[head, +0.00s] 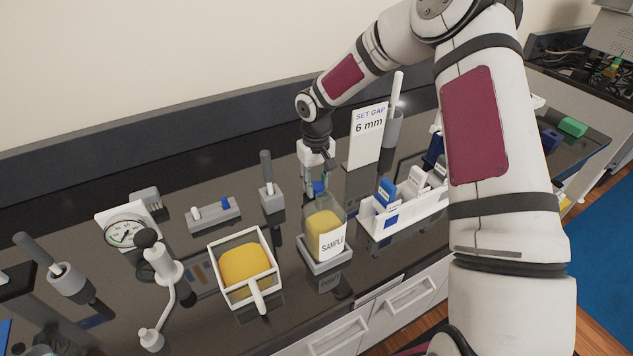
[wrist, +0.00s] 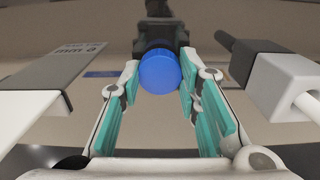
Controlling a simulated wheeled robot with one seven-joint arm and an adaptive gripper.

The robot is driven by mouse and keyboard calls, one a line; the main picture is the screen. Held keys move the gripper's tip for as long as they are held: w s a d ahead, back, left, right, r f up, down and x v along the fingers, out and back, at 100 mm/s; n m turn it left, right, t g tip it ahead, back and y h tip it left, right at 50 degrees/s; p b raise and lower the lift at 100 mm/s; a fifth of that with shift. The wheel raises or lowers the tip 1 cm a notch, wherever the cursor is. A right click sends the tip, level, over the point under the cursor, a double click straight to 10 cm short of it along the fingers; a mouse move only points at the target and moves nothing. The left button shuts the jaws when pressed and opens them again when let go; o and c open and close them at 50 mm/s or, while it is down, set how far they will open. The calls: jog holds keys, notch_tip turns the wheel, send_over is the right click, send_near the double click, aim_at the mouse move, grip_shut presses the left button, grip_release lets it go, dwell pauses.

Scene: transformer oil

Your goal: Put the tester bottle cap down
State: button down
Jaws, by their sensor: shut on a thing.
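My gripper (head: 314,187) points down just behind the sample bottle (head: 322,224) in the head view. In the wrist view its teal-padded fingers (wrist: 158,80) are shut on a round blue cap (wrist: 160,68). The cap shows only as a small blue patch between the fingers in the head view (head: 318,187). The bottle is clear, holds yellow oil, bears a SAMPLE label and stands upright on a grey base. The fingers partly overlap the bottle's top in the picture, so I cannot tell the exact gap between cap and bottle.
A white tray of yellow oil (head: 232,292) is left of the bottle. A white bin with blue-and-white items (head: 402,217) is to its right. A "SET GAP 6 mm" sign (head: 366,137) and a grey-handled holder (head: 270,193) stand close to my gripper. Dark counter shows between them.

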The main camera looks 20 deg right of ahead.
aim_at(316, 185)
jog(key=shift+f, duration=0.4)
jog(key=c, duration=1.2)
grip_release()
jog(key=s+r+t+h+b, duration=0.1)
jog(key=s+r, duration=0.2)
jog(key=r, duration=0.8)
jog(key=s+r, duration=0.4)
jog(key=r, duration=0.6)
jog(key=s+r+t, duration=0.1)
jog(key=s+r, duration=0.2)
jog(key=s, duration=0.5)
jog(key=s+r+m+t, duration=0.1)
jog(key=s+r+t, duration=0.1)
jog(key=s, duration=0.7)
jog(key=s+r+m+t+y, duration=0.1)
jog(key=s+r, duration=0.4)
jog(key=s, duration=0.3)
jog(key=shift+s+d, duration=0.15)
jog(key=shift+s, duration=0.1)
